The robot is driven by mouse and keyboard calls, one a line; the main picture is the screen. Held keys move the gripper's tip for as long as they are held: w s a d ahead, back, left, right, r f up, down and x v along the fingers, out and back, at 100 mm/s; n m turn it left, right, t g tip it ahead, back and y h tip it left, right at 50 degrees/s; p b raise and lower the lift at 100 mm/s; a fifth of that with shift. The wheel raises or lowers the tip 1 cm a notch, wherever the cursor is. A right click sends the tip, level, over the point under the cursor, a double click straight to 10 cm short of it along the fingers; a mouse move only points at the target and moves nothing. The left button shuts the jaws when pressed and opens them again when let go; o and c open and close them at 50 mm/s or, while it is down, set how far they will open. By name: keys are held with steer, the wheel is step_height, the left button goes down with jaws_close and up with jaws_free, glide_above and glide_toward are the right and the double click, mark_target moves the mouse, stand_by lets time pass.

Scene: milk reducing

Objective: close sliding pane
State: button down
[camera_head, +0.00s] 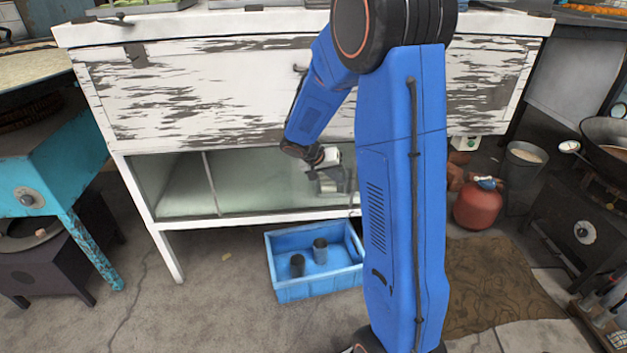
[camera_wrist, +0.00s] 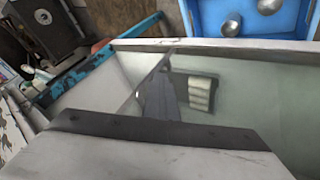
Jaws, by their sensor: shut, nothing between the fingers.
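A white cabinet with peeling paint (camera_head: 220,95) has a low glazed compartment under its drawer front. The greenish sliding pane (camera_head: 255,180) shows there, with a pale upright edge (camera_head: 210,182) left of its middle. Left of that edge a lighter section shows the compartment's inside. My gripper (camera_head: 334,184) is shut and empty, in front of the pane's right part. I cannot tell whether it touches the glass. In the wrist view the pane (camera_wrist: 245,95) carries what looks like a reflection of my gripper, and its slanting edge (camera_wrist: 150,78) shows left of it. My arm hides the compartment's right end.
A blue crate (camera_head: 290,292) with dark cups stands on the floor just below the compartment. A teal stand (camera_head: 50,165) is at the left. A red gas bottle (camera_head: 477,207) and a bucket (camera_head: 522,170) are at the right. Floor at the front left is clear.

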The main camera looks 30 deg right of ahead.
steer(key=s+d, duration=0.5)
steer(key=d, duration=0.7)
steer(key=s+d, duration=0.5)
steer(key=d, duration=0.7)
steer(key=shift+d, duration=0.15)
steer(key=shift+d+r, duration=0.1)
steer(key=shift+w, duration=0.1)
